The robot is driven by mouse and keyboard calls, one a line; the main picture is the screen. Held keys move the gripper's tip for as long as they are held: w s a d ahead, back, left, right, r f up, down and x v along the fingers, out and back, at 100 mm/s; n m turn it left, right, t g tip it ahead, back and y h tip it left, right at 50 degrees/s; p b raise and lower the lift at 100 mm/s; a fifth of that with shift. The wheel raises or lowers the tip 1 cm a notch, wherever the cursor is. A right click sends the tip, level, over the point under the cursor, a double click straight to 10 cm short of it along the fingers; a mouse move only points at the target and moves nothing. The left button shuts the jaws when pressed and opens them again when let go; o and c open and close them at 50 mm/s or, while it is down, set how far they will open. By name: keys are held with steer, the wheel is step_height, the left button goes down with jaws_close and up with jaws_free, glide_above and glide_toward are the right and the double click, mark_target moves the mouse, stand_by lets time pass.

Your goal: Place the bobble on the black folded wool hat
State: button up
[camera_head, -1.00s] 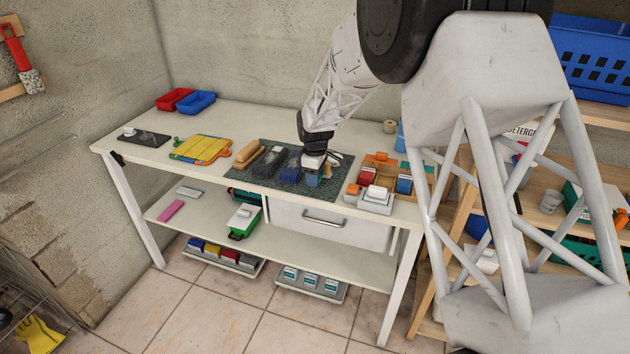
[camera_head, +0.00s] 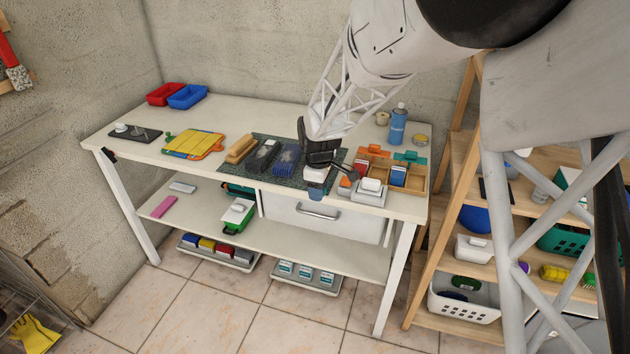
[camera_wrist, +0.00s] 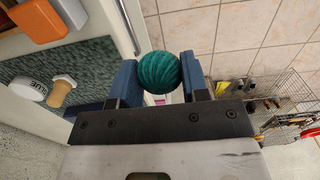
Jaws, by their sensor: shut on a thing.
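The bobble is a teal, ridged ball (camera_wrist: 158,72) in the wrist view. It sits between the two blue fingers of my gripper (camera_head: 315,194), which is shut on it. In the head view my gripper is at the front edge of the table, and I cannot make out the bobble there. The black folded wool hat (camera_head: 263,156) looks like the dark folded piece on the speckled green mat (camera_head: 310,180), left of my gripper. A dark blue folded piece (camera_head: 286,159) lies between that hat and my gripper. The hat is not clear in the wrist view.
A tan folded piece (camera_head: 241,149) lies left of the black one. A wooden tray (camera_head: 418,178) with small boxes stands right of the mat. A white glue bottle (camera_wrist: 28,91) and a wooden piece (camera_wrist: 60,92) lie on the mat. A drawer (camera_head: 320,217) hangs below the tabletop.

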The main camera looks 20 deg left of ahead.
steer(key=shift+s+d+r, duration=0.1)
steer(key=shift+s+d, duration=0.3)
steer(key=shift+s, duration=0.25)
steer(key=shift+s+d, duration=0.35)
steer(key=shift+s, duration=0.3)
steer(key=shift+w+a+r, duration=0.2)
steer(key=shift+w+a, duration=0.3)
steer(key=w+a+r+m, duration=0.1)
steer(key=w+a, duration=0.3)
steer(key=a, duration=0.1)
steer(key=w+a+r+m, duration=0.1)
steer(key=w+a, duration=0.3)
steer(key=a, duration=0.2)
steer(key=w+a+r+m, duration=0.1)
steer(key=w+a+m, duration=0.1)
steer(key=w+a, duration=0.3)
steer(key=shift+a, duration=0.55)
glide_above(270, 143)
steer(key=shift+f, duration=0.8)
